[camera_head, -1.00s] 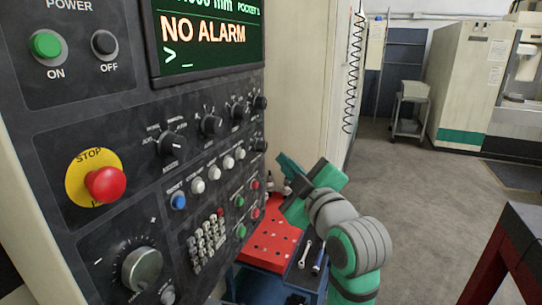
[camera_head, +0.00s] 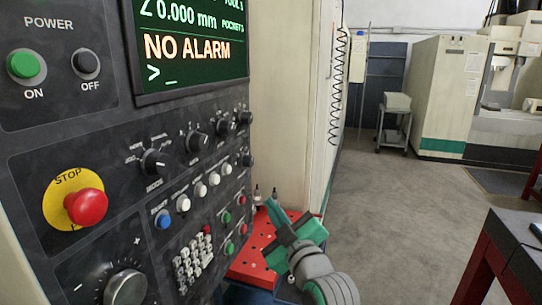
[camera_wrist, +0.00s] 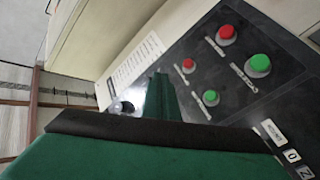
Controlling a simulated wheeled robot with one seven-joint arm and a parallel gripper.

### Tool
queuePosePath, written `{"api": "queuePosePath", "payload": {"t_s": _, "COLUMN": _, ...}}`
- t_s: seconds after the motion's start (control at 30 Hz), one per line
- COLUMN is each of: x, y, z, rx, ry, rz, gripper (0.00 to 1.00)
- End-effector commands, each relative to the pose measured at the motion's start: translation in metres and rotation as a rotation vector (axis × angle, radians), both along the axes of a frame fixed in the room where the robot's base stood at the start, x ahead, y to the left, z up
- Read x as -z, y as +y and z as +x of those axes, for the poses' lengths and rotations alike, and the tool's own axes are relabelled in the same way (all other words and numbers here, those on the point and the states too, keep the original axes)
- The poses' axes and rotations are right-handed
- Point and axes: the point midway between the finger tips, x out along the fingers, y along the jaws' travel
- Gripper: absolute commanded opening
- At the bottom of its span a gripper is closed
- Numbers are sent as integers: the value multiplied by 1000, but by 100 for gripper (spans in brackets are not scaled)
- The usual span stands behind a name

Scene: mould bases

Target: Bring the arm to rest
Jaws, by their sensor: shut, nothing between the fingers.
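My gripper (camera_head: 281,222) is green with grey arm links behind it. In the head view it is low in the middle, in front of a red plate with holes (camera_head: 247,262) and just right of the black control panel (camera_head: 130,190). In the wrist view my gripper (camera_wrist: 160,88) points toward the panel's red and green buttons (camera_wrist: 228,36), apart from them as far as I can tell. Its fingers are together with nothing seen between them.
The control panel with its red stop button (camera_head: 86,207) fills the left. A dark-topped table with red legs (camera_head: 515,250) stands at the right. A grey cart (camera_head: 394,118) and a machine cabinet (camera_head: 447,95) are at the back. Grey floor (camera_head: 400,210) lies open between.

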Motion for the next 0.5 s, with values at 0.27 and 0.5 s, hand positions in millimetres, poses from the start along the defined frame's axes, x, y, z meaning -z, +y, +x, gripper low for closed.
{"api": "queuePosePath", "payload": {"t_s": 0.27, "x": 112, "y": -7, "z": -15, "rx": 87, "ry": 99, "rz": 192, "gripper": 0}}
{"api": "queuePosePath", "payload": {"t_s": 0.5, "x": 198, "y": -12, "z": -48, "rx": 171, "ry": 167, "rz": 321, "gripper": 0}}
